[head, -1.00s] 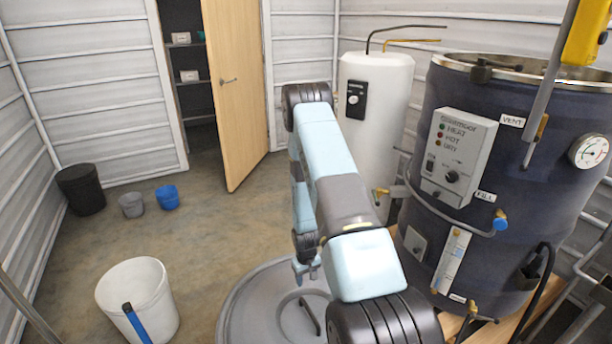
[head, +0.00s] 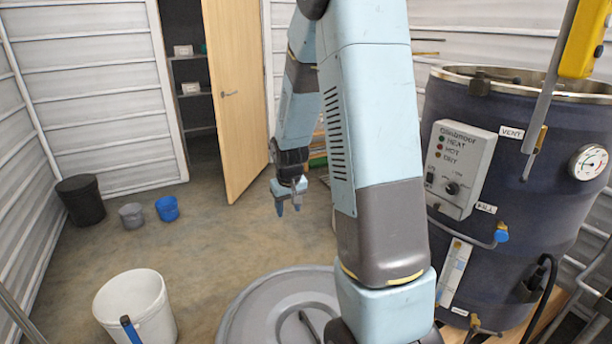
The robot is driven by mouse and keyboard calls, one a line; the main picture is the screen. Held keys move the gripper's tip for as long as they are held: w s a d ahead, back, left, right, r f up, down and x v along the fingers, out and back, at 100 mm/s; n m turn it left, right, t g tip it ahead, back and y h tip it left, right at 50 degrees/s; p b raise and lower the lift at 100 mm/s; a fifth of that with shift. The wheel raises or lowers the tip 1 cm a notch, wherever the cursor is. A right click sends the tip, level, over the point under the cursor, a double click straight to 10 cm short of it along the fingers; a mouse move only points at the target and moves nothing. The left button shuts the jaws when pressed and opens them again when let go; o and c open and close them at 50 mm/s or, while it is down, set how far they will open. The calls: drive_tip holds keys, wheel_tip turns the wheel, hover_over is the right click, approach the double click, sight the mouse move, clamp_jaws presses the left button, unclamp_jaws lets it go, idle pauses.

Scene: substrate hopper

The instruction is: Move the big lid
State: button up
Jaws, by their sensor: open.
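The big lid (head: 262,311) is a wide grey round disc with a raised rim and a dark bar handle (head: 309,326) across its middle. It lies low in front of me at the bottom centre of the head view, its right part hidden behind my arm. What it rests on is not visible. My gripper (head: 288,209) hangs fingers down, high above and beyond the lid, open and empty. It touches nothing.
The dark drum (head: 480,240) with a control box (head: 460,168) stands close on the right. A white bucket (head: 135,305) with a blue-handled tool is at lower left. Small buckets and a black bin (head: 80,200) stand by the left wall. The middle floor is clear.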

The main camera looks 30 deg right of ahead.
drive_tip(key=s+a+r+t, duration=0.1)
drive_tip(key=s+r, duration=0.2)
drive_tip(key=r, duration=0.2)
drive_tip(key=s+a+r, duration=0.2)
drive_tip(key=r, duration=0.4)
drive_tip(key=s+a+r+t, duration=0.1)
drive_tip(key=s+a+r, duration=0.1)
drive_tip(key=s+r, duration=0.5)
drive_tip(key=s+a+r+t, duration=0.1)
drive_tip(key=s+a+r, duration=0.2)
drive_tip(key=s, duration=1.1)
wheel_tip(320, 180, up, 4)
drive_tip(key=shift+s+f+y, duration=0.1)
drive_tip(key=shift+s+y, duration=0.2)
drive_tip(key=shift+s, duration=0.2)
drive_tip(key=c, duration=0.3)
